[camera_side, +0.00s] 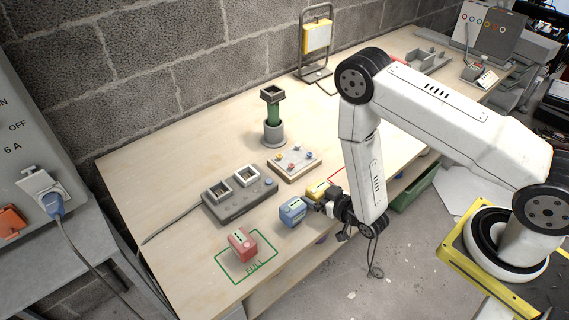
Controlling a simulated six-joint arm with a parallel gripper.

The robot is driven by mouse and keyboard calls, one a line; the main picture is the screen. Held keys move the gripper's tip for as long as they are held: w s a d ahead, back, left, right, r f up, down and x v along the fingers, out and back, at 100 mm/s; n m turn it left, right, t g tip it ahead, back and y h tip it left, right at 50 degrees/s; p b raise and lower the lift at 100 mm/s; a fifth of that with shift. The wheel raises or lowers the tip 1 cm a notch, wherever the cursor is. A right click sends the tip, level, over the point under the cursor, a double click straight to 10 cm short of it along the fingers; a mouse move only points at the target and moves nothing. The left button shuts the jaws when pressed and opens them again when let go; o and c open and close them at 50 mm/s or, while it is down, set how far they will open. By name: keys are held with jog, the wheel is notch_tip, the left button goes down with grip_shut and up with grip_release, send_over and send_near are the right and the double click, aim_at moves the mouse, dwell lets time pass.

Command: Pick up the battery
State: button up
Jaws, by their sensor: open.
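Three small block-shaped batteries are on the wooden table (150,180). A red battery (242,244) stands inside a green outlined square marked FULL. A blue battery (292,210) sits to its right, nearer my gripper. A yellow battery (318,188) sits beside a red outline on the table, partly hidden behind my gripper. My gripper (326,206) is low over the table's front edge, open, with its jaws pointing left towards the blue and yellow batteries. I cannot tell whether it touches either of them.
A grey charger (238,203) with two square sockets and a cable lies left of the blue battery. A button panel (294,164) and a green cylinder in a grey holder (273,120) stand behind. A yellow lamp on a frame (317,37) is at the back. The table's left end is clear.

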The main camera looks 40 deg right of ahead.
aim_at(319, 187)
dwell(0.5)
jog(key=c, duration=1.2)
jog(key=shift+o, duration=0.2)
jog(key=shift+r, duration=0.1)
jog(key=shift+r, duration=4.85)
